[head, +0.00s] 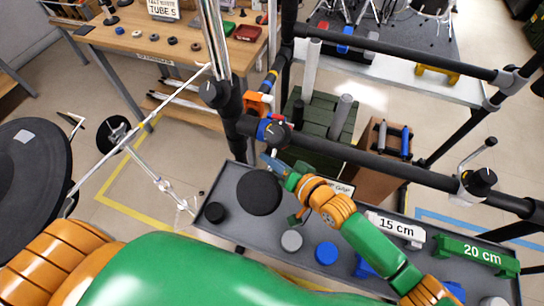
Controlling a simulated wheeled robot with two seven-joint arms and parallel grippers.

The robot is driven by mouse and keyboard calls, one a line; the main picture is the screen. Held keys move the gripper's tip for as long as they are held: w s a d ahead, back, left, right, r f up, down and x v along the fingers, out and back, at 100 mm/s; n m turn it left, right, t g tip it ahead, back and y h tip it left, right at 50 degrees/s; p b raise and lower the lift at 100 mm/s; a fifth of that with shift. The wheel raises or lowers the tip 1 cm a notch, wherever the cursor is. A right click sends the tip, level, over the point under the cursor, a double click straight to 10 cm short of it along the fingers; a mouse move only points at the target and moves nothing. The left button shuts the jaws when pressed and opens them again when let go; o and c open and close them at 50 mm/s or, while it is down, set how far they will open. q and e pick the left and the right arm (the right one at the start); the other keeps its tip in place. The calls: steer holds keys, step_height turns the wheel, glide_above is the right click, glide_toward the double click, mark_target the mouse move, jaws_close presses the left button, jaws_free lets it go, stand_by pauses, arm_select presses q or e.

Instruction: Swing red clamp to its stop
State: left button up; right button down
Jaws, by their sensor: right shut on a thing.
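The clamp joint (272,131) sits on the black rail where it meets the upright post. It shows blue, black and small red parts, and its handle is largely hidden. My right gripper (271,159) comes up from the lower right and is shut at the lower side of this joint. The gripped part is small and mostly covered by the fingers. My left gripper is out of view; only the large green and orange arm shows at the bottom left.
A grey tray table (222,226) below holds dark, grey and blue discs and blocks labelled 15 cm (396,229) and 20 cm (476,254). Black rails (390,167) cross to the right. A thin pale rod (125,140) slants at left. A workbench (150,45) stands behind.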

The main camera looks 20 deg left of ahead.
steer(key=shift+r, duration=0.4)
steer(key=shift+a+r+m+g+p, duration=0.1)
steer(key=shift+r+m+g+p, duration=0.3)
steer(key=shift+p, duration=0.4)
steer(key=shift+s+r+m+g+p, duration=0.1)
steer(key=shift+r+m+g+p, duration=0.35)
steer(key=shift+r+p, duration=0.25)
steer(key=shift+r+m+g+p, duration=0.55)
steer(key=shift+r+m+g, duration=0.1)
steer(key=shift+r+m+g+h, duration=0.35)
steer(key=shift+m+g+h, duration=0.05)
steer(key=shift+g, duration=0.1)
steer(key=c, duration=1.2)
jaws_free()
steer(key=shift+s, duration=0.1)
steer(key=shift+o, duration=0.2)
steer(key=shift+f, duration=0.15)
